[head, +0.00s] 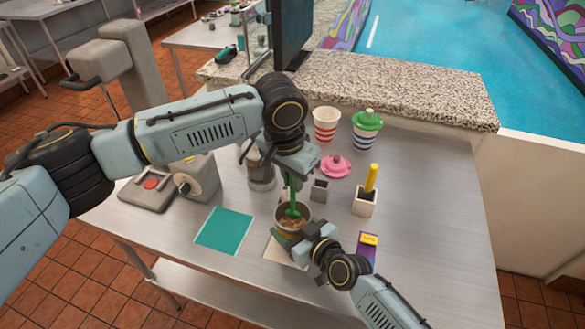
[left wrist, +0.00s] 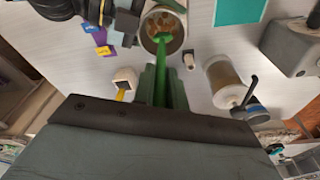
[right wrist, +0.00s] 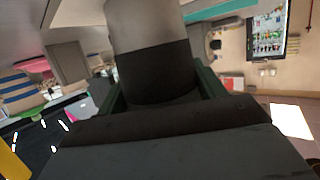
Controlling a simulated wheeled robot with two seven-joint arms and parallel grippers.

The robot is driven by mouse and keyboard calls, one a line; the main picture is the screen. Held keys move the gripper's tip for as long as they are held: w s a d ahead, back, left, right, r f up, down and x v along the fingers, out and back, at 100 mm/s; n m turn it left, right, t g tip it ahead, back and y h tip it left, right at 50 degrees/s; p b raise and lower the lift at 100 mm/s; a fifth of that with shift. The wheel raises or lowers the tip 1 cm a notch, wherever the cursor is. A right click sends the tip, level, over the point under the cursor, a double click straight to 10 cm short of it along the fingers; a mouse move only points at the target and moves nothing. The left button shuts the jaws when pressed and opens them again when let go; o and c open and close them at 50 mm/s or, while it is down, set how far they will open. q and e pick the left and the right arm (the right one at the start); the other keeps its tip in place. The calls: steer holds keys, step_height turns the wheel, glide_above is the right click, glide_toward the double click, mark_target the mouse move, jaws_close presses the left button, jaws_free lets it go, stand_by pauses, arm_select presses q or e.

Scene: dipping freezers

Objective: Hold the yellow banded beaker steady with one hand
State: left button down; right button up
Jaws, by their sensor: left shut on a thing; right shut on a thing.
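A metal-coloured beaker (head: 280,226) with brownish contents stands near the table's front. The right wrist view shows its pale wall and a broad dark band (right wrist: 157,72); no yellow is clear on it there. My right gripper (head: 306,243) is shut on the beaker's banded part from the front right. My left gripper (head: 292,183) is above the beaker, shut on a green utensil (head: 292,211). The utensil's lower end is inside the beaker, as the left wrist view also shows (left wrist: 161,40). The beaker's underside is hidden.
A teal mat (head: 224,230) lies to the left. A purple box (head: 367,252), a white holder with a yellow item (head: 364,206) and a small grey container (head: 319,192) are to the right. The right table side is clear.

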mark_target(293, 209)
arm_select(q)
steer(key=shift+f, duration=4.45)
